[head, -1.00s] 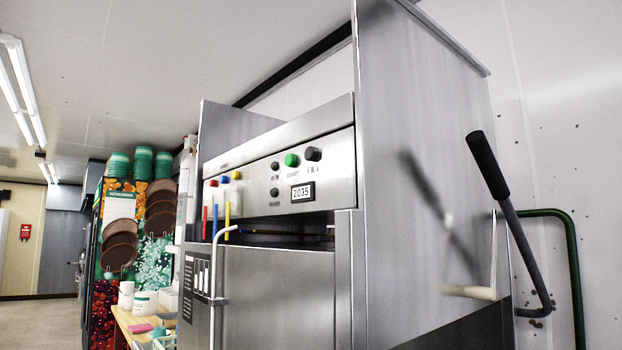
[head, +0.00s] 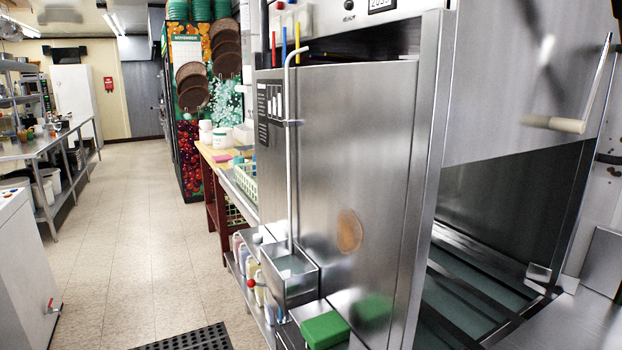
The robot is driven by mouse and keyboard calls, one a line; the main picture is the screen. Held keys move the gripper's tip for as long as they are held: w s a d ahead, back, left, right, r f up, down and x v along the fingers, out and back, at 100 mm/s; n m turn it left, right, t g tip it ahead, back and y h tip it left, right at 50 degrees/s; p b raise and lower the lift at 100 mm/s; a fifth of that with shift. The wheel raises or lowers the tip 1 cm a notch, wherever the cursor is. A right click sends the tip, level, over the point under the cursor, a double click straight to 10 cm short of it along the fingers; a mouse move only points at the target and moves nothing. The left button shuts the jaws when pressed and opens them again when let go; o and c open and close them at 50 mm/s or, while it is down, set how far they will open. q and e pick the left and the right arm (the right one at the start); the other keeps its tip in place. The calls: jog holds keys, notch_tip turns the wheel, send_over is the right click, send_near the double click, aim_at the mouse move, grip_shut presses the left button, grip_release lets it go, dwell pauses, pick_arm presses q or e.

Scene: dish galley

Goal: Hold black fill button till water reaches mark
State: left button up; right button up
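The steel dish machine (head: 345,170) fills the middle of the head view. Only the lower edge of its control panel (head: 410,8) shows at the top, with one dark button (head: 349,5) and part of a display. Low on the right, the open side of the machine shows a dark basin with greenish water (head: 465,292) under black bars. I cannot make out a level mark. Neither of my grippers is in view.
A small steel box (head: 290,280) with a pipe hangs at the machine's front. A green sponge-like block (head: 324,330) lies below. A handle with a pale grip (head: 553,123) sticks out at right. The tiled aisle (head: 130,220) at left is clear, with a black mat (head: 190,338) in front.

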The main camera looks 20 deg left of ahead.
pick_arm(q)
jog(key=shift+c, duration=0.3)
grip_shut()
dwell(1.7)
